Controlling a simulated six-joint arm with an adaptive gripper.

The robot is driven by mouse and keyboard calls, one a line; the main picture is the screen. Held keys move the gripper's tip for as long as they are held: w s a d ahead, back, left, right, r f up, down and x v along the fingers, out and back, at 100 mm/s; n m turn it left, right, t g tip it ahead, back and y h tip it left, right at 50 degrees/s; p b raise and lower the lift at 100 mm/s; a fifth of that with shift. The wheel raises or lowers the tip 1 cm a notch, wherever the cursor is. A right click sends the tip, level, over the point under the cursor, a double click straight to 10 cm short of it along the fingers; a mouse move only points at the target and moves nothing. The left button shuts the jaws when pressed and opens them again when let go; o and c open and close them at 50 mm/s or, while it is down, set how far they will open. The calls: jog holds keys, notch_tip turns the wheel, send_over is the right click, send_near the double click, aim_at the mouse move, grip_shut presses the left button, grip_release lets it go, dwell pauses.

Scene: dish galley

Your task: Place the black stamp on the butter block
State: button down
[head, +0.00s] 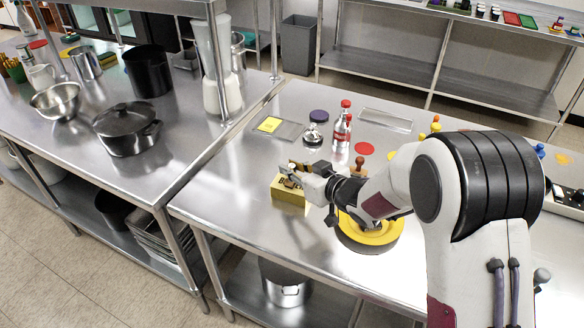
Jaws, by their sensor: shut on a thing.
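The butter block (288,197) is a yellow block on the steel table, left of the yellow plate. My gripper (290,177) is right above the block's top and covers much of it. It is shut on a small dark piece, which I take to be the black stamp; the fingers mostly hide it. I cannot tell whether the stamp touches the block's top or is just above it. Dark lettering shows in part near the block's top.
The yellow plate (387,233) lies under my forearm. A brown wooden-handled item (360,166), a red disc (364,148), red-capped bottles (342,128) and a shiny metal item (313,135) stand behind. A clear tray (288,130) holds a yellow card. The table left of the block is clear.

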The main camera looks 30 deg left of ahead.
jog(key=shift+f, duration=0.1)
jog(key=c, duration=2)
grip_release()
jog(key=shift+o, duration=0.2)
jog(key=shift+d+r, duration=0.1)
jog(key=shift+r, duration=0.1)
jog(key=v, duration=1.2)
